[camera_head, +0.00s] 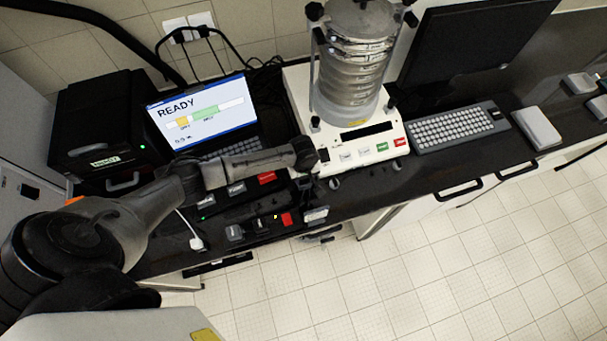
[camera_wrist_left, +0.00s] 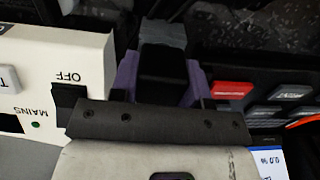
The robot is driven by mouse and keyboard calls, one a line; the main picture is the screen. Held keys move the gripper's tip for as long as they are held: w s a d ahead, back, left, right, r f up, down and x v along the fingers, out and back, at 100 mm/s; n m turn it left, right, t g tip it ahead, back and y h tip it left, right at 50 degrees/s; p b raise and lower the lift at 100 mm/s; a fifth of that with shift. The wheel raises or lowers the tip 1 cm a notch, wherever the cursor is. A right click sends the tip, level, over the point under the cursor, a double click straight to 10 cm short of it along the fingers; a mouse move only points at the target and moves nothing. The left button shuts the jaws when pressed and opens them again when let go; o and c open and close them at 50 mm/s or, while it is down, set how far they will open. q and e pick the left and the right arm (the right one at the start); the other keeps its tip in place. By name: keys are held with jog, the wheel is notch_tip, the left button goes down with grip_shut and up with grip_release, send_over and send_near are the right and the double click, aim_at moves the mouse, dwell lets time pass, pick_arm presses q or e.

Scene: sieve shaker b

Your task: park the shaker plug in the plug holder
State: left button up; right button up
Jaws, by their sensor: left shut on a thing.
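My left gripper (camera_head: 304,154) is at the front left corner of the sieve shaker (camera_head: 328,136). In the left wrist view the gripper (camera_wrist_left: 160,88) is shut on a dark block, seemingly the shaker plug (camera_wrist_left: 160,66), between purple-sided fingers. The plug's far end and its prongs are hidden, and I cannot make it out in the head view. The shaker's white housing (camera_wrist_left: 62,50), marked OFF and MAINS, is close at the left in the wrist view. I cannot pick out the plug holder for certain. My right gripper is not in view.
A laptop (camera_head: 205,110) showing READY and a black box-shaped device (camera_head: 97,128) stand left of the shaker. Dark units with red and grey buttons (camera_head: 267,178) lie near the gripper. A keyboard (camera_head: 455,128) is to the right.

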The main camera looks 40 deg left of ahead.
pick_arm(q)
jog(key=shift+f, duration=0.2)
jog(key=o, duration=1)
jog(key=shift+o, duration=1.4)
jog(key=shift+r, duration=0.15)
notch_tip(320, 180, up, 14)
jog(key=shift+f, duration=0.2)
